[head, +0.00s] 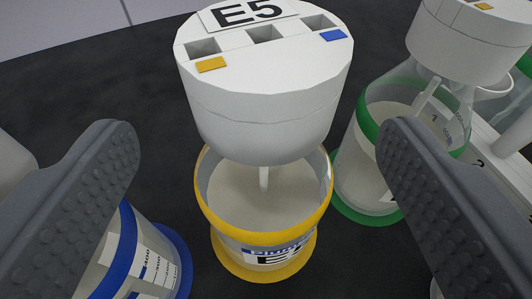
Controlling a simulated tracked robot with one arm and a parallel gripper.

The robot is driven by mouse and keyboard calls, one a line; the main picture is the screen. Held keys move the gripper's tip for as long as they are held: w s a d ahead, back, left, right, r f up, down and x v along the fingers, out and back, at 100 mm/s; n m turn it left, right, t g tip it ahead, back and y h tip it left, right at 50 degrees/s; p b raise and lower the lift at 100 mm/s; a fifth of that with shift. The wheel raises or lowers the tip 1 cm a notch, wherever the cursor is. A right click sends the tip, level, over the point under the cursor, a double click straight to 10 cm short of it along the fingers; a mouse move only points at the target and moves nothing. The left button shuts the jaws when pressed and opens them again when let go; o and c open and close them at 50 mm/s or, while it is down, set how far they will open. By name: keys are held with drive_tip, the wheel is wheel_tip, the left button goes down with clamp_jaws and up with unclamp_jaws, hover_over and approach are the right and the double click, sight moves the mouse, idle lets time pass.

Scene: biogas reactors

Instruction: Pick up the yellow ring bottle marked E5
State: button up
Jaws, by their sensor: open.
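The yellow ring bottle (263,223) stands upright on the dark surface at the centre of the head view. It has a yellow ring around its clear body, a yellow base and a label on its front. Its large white cap (264,110) carries the marking E5 on top, with square openings and small yellow and blue patches. My gripper (248,160) is open, with one grey ribbed finger on each side of the bottle. Neither finger appears to touch it. The fingers' lower ends run out of the picture.
A blue ring bottle (150,262) stands at lower left, partly hidden by the left finger. A green ring bottle (372,185) with a white cap stands close on the right, partly behind the right finger. Dark surface (95,75) lies clear at upper left.

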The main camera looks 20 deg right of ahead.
drive_tip(key=shift+r+x, duration=0.15)
drive_tip(key=shift+x, duration=1.65)
drive_tip(key=shift+r+x, duration=0.1)
drive_tip(key=shift+x, duration=1.7)
drive_tip(key=shift+d, duration=0.1)
clamp_jaws()
